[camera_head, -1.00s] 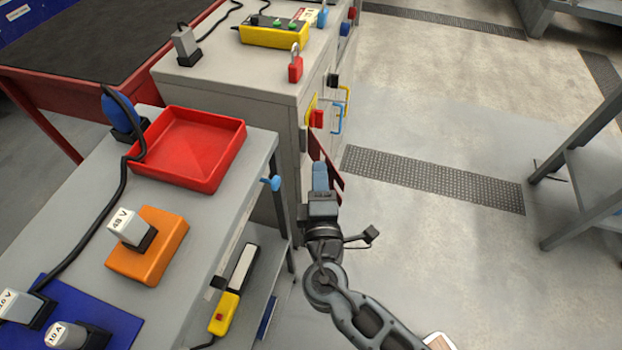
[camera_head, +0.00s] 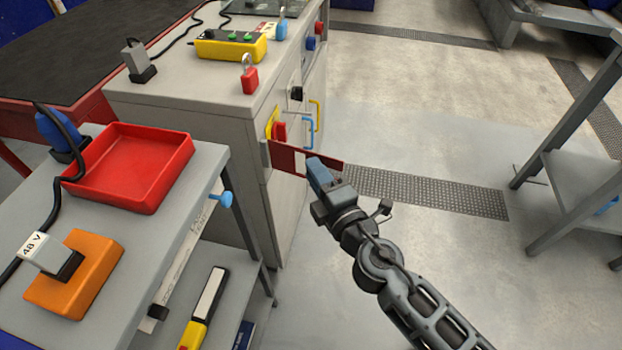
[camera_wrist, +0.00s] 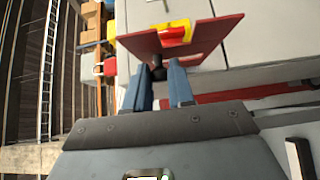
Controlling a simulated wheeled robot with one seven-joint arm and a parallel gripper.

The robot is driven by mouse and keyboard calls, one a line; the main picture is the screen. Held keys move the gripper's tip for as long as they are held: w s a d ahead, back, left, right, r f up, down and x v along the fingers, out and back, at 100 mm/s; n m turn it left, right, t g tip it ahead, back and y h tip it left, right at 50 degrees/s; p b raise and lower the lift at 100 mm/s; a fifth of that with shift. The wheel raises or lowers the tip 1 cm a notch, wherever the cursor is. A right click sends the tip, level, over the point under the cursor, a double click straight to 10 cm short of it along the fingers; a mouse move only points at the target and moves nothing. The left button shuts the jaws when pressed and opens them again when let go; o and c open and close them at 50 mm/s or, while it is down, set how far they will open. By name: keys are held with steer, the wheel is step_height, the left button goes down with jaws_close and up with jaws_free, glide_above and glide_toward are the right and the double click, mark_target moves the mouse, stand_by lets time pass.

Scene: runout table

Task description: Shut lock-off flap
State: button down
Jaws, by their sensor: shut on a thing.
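The lock-off flap (camera_head: 328,164) is a dark red plate on the face of the grey cabinet. It stands out from that face, open, beside the red-and-yellow switch (camera_head: 279,130). My gripper (camera_head: 320,174) is at the flap's near side in the head view. In the wrist view the flap (camera_wrist: 207,38) spreads ahead of my blue fingers, with the switch (camera_wrist: 174,33) behind it. My gripper (camera_wrist: 159,84) is shut on the flap's small black knob (camera_wrist: 158,73), which shows between the fingertips. My fingers hide part of the flap in the head view.
The grey cabinet (camera_head: 200,102) carries a red padlock (camera_head: 249,78) and a yellow control box (camera_head: 231,45). Blue and yellow handles lie beyond the switch. A side bench with a red tray (camera_head: 130,192) stands left. The floor right of the cabinet is clear.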

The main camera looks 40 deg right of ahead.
steer(key=shift+w+d, duration=0.15)
steer(key=shift+d, duration=0.85)
steer(key=shift+d+f+p, duration=0.1)
steer(key=shift+d+p, duration=0.15)
steer(key=shift+p, duration=0.05)
steer(key=shift+w+d+n+y+p, duration=0.35)
steer(key=shift+n+y, duration=0.25)
steer(key=shift+y, duration=0.3)
steer(key=w+d+n+g+y+b, duration=0.2)
steer(key=w+n+g+y+b, duration=0.1)
steer(key=w+y, duration=0.4)
steer(key=w+d+n+g+y+b, duration=0.3)
steer(key=w+n+y+b, duration=0.3)
steer(key=w+n+y, duration=0.2)
steer(key=shift+w+d+g, duration=0.25)
steer(key=shift+d+g, duration=0.05)
steer(key=shift+g, duration=0.2)
